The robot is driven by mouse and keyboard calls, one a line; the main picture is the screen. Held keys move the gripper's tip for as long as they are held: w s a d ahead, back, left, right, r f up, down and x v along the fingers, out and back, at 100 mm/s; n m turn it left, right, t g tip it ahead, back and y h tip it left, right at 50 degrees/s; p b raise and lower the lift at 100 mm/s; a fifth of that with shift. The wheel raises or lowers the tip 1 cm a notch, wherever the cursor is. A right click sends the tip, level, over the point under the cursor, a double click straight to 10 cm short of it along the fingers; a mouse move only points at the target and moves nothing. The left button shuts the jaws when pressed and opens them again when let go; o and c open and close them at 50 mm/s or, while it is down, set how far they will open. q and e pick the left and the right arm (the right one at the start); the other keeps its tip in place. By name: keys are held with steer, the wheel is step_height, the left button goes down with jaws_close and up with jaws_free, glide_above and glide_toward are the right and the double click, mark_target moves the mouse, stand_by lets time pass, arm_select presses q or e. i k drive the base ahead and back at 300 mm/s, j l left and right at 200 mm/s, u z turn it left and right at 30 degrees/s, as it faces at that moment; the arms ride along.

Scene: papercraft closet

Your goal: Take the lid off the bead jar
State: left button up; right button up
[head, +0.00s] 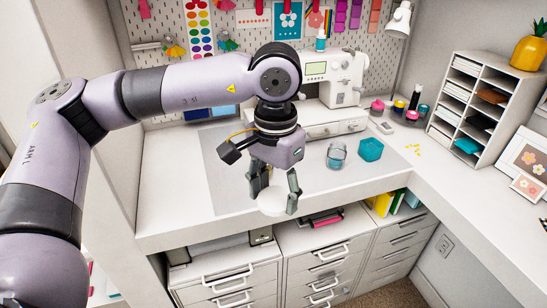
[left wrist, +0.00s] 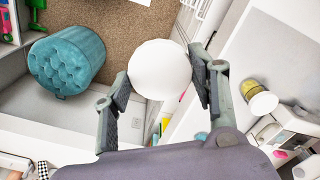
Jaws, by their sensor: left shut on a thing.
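My left gripper (head: 275,200) is shut on a round white lid (head: 271,206), held between its two fingertips near the front edge of the white desk. The lid also shows in the left wrist view (left wrist: 160,68) as a smooth white disc with a finger pressed to each side. A clear jar with a bluish tint (head: 336,156), apparently the bead jar, stands upright on the desk to the right of the gripper. Its top looks open, and its contents are too small to make out. My right gripper is in neither view.
A teal cup (head: 370,150) stands close to the right of the jar. A white sewing machine (head: 338,82) is behind. A cubby shelf (head: 477,108) stands at the right. Drawers (head: 326,262) lie below the desk edge.

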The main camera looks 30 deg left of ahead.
mark_target(337, 152)
steer(key=i+u, duration=0.1)
steer(key=u, duration=0.3)
steer(key=i+l+u, duration=0.1)
steer(key=u, duration=0.3)
steer(key=i+l+u, duration=0.1)
steer(key=u, duration=0.3)
steer(key=i+l+u, duration=0.1)
steer(key=l, duration=0.25)
steer(key=i+l+u, duration=0.1)
steer(key=i+l, duration=0.2)
steer(key=i+l+u, duration=0.1)
steer(key=l, duration=0.3)
steer(key=i+l+u, duration=0.15)
steer(key=l, duration=0.2)
steer(key=i, duration=0.05)
